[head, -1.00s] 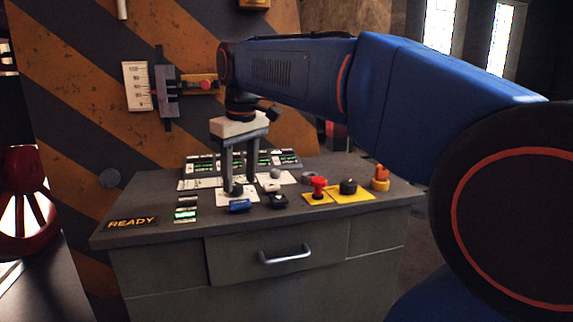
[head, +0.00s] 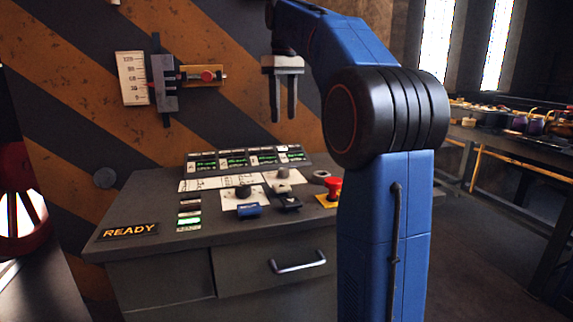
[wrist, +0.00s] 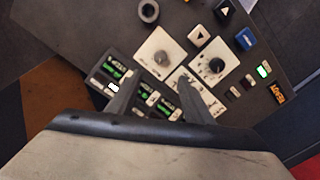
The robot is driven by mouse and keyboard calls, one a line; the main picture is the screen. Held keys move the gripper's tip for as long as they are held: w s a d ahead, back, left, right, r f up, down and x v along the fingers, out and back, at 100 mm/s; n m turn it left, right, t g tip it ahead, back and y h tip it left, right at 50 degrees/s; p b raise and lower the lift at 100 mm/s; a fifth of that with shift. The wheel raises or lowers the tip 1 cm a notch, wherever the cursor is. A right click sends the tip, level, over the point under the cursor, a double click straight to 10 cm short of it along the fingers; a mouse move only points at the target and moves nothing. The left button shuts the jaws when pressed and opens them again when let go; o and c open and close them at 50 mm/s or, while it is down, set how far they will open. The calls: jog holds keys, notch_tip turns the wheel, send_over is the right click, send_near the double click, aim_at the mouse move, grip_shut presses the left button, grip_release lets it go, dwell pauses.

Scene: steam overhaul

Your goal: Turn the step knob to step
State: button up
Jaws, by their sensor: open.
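A black knob (head: 243,191) stands on a white dial plate on the sloped console top; it also shows in the wrist view (wrist: 216,65). A grey knob (head: 282,173) sits on a second white plate behind and right of it, and in the wrist view (wrist: 161,57). The plate lettering is too small to read, so I cannot tell which is the step knob. My gripper (head: 283,118) points down, open and empty, well above the rear of the console and touching nothing. Its fingers (wrist: 158,82) also show in the wrist view.
A blue switch (head: 249,210), a black switch (head: 290,203) and a red button (head: 333,186) stand near the knobs. A row of green-lit displays (head: 245,159) runs along the back. A READY sign (head: 128,231) is at left. A striped wall with a gauge (head: 133,78) stands behind.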

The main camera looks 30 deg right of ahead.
aim_at(284, 169)
notch_tip(284, 169, down, 16)
jog(key=shift+f, duration=0.25)
dwell(0.3)
jog(key=c, duration=1.1)
jog(key=shift+o, duration=0.2)
jog(key=shift+m, duration=0.4)
jog(key=m, duration=1.1)
